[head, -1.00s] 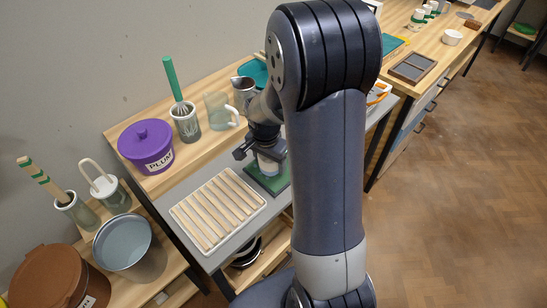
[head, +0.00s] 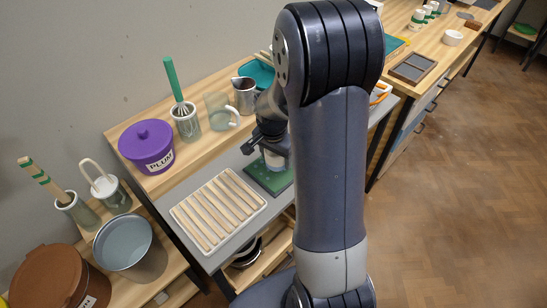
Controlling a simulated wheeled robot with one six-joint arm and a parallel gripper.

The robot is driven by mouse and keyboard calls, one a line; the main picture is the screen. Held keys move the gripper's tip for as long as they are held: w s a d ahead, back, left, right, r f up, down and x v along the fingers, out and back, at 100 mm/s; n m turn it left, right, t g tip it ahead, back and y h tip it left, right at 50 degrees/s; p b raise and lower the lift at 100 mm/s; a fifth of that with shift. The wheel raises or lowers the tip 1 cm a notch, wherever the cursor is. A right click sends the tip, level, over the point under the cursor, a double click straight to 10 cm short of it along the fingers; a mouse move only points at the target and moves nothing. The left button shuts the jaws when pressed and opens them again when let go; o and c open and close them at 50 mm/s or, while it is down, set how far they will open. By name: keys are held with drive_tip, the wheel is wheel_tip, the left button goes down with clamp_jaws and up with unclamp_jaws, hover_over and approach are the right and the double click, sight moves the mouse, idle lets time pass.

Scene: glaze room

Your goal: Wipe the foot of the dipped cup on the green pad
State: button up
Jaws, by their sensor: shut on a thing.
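My gripper (head: 265,147) is shut on the dipped cup (head: 274,160), a small pale cup partly hidden by the gripper and my arm. The green pad (head: 262,182) lies flat on the grey worktop, just below the cup. The cup is over the back part of the pad. I cannot tell whether its foot touches the pad. My arm hides the pad's right side.
A slatted rack (head: 217,210) lies left of the pad. On the wooden shelf behind are a purple PLUM tub (head: 147,148), a whisk in a pot (head: 186,124), a glass jug (head: 219,112) and a metal pitcher (head: 245,95). A grey bucket (head: 124,244) stands lower left.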

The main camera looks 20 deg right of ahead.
drive_tip(key=shift+w+d+f, duration=0.1)
drive_tip(key=shift+w+d, duration=0.15)
drive_tip(key=shift+d, duration=0.35)
drive_tip(key=shift+w+d, duration=0.25)
drive_tip(key=shift+d, duration=0.3)
drive_tip(key=shift+s+a+f+b, duration=0.1)
drive_tip(key=shift+s+a+b, duration=0.15)
drive_tip(key=shift+a, duration=0.3)
drive_tip(key=shift+s+a+f+b, duration=0.15)
drive_tip(key=shift+s+a, duration=0.15)
drive_tip(key=shift+a, duration=0.35)
drive_tip(key=shift+s, duration=0.15)
drive_tip(key=shift+c, duration=0.5)
drive_tip(key=shift+s+a+r, duration=0.1)
drive_tip(key=shift+s+a, duration=0.1)
drive_tip(key=shift+a, duration=0.4)
drive_tip(key=shift+s+a, duration=0.2)
drive_tip(key=shift+a, duration=0.35)
